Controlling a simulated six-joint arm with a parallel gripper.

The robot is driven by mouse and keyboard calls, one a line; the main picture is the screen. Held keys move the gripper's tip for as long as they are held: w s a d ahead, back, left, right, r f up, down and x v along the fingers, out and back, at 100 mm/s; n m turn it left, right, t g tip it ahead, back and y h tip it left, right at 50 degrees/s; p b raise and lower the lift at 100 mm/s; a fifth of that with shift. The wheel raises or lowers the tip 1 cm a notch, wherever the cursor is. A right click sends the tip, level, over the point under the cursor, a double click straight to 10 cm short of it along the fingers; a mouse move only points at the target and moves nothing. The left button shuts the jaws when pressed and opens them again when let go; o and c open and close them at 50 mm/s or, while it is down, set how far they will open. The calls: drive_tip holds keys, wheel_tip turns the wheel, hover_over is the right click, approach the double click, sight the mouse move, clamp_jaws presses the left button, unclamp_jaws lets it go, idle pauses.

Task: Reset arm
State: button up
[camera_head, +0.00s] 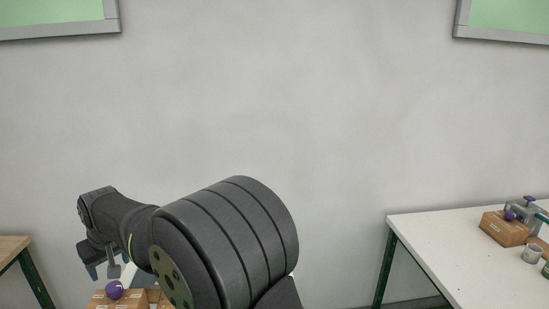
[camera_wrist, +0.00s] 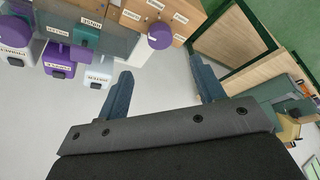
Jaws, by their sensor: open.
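My gripper (camera_head: 108,271) hangs at the lower left of the head view, at the end of my dark arm. In the wrist view its two blue fingers stand wide apart with nothing between them (camera_wrist: 161,70). A cardboard-coloured box (camera_head: 118,303) with a round purple knob (camera_head: 114,290) is just below the gripper in the head view. In the wrist view a labelled brown box (camera_wrist: 178,20) and a round purple knob (camera_wrist: 160,36) lie beyond the fingertips. I cannot tell the exact gap between gripper and knob.
Several labelled purple, teal and white containers (camera_wrist: 58,60) stand at the wrist view's upper left.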

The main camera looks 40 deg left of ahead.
sight(113, 287)
drive_tip(key=x, duration=1.1)
drive_tip(key=shift+a+f, duration=0.1)
